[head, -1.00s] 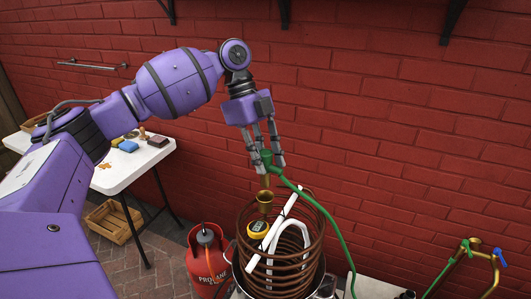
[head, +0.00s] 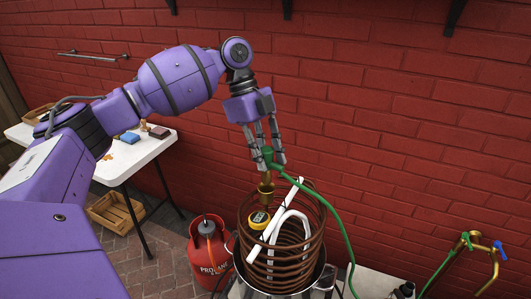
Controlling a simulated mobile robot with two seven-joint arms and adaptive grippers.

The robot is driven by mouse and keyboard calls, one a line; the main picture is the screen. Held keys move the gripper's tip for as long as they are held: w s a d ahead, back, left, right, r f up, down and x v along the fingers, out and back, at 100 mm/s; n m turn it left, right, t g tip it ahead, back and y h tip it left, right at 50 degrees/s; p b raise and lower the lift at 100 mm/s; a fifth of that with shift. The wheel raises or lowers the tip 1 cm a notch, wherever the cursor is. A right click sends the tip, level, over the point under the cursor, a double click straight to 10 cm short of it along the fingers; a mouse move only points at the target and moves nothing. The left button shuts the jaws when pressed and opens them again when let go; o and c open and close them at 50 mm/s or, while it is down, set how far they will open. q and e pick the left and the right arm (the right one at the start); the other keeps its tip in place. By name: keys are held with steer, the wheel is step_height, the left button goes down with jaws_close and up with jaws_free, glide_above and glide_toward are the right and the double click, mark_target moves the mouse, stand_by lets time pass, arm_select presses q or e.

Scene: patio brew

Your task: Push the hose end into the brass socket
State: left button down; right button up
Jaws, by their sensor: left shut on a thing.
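My left gripper (head: 270,164) is shut on the green end of the hose (head: 335,222), above the copper coil. The brass tip (head: 266,178) of the hose end points down from the fingers. The brass socket (head: 265,189) is right below it, at the top of the coil (head: 316,215). The tip and the socket line up and look to be touching or partly joined; I cannot tell how deep the tip sits. The hose runs from the gripper down to the right. My right gripper is not in view.
The coil stands in a steel pot (head: 318,279) with a yellow thermometer (head: 259,219) and a white paddle (head: 274,222). A red propane bottle (head: 209,257) is left of it. A white table (head: 140,157) stands further left, with a wooden crate (head: 115,215) below. Brass taps (head: 480,250) are at right.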

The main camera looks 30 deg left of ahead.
mark_target(266, 174)
arm_select(q)
steer(key=shift+f, duration=0.3)
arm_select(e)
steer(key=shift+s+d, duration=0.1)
arm_select(q)
steer(key=shift+f, duration=0.4)
stand_by(0.5)
steer(key=shift+f, duration=0.85)
steer(key=shift+f, duration=0.15)
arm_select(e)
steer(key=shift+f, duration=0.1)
arm_select(q)
steer(key=shift+f, duration=0.4)
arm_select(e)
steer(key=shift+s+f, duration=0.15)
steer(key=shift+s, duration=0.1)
arm_select(q)
steer(key=shift+f, duration=0.75)
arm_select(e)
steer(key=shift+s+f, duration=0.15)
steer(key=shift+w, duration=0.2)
